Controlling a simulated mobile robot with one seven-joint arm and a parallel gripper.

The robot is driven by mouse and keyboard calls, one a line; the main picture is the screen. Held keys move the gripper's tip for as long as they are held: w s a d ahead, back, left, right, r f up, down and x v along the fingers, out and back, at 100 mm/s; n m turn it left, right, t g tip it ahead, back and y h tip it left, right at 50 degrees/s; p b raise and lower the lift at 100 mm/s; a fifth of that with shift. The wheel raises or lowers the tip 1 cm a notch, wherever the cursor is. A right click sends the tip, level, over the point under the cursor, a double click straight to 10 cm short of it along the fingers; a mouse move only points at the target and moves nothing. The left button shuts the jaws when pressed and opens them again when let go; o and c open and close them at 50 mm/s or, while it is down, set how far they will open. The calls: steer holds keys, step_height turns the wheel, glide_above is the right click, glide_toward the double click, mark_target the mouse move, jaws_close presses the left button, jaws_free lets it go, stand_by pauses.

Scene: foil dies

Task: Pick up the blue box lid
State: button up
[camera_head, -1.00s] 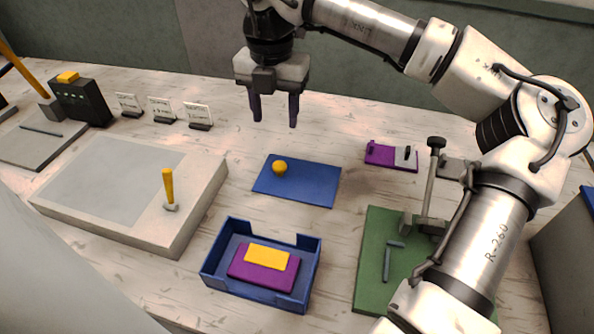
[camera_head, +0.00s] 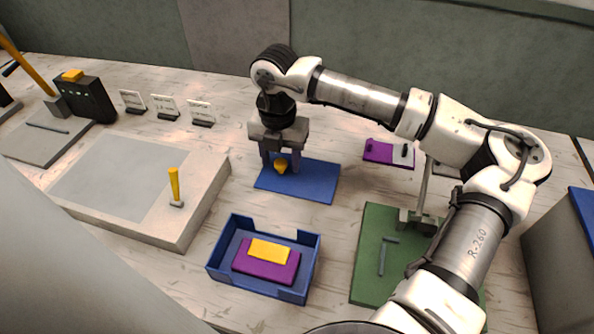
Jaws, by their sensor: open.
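The blue box lid (camera_head: 315,183) is a flat blue panel lying on the table, with a round yellow knob (camera_head: 281,166) near its left side. My gripper (camera_head: 281,168) points down over the left part of the lid. Its two dark fingers are open, one on each side of the knob in this view. I cannot tell whether either finger touches the knob. The open blue box (camera_head: 222,250) stands in front of the lid, with a purple block (camera_head: 265,270) and a yellow block (camera_head: 269,251) on top of it inside.
A raised grey slab (camera_head: 200,190) with a yellow-handled tool (camera_head: 175,186) is at left. A green board (camera_head: 372,250) with a metal post lies at right. Small signs (camera_head: 165,106) stand at the back left.

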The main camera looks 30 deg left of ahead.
steer(key=shift+c, duration=0.3)
steer(key=c, duration=1)
steer(key=shift+r, duration=0.1)
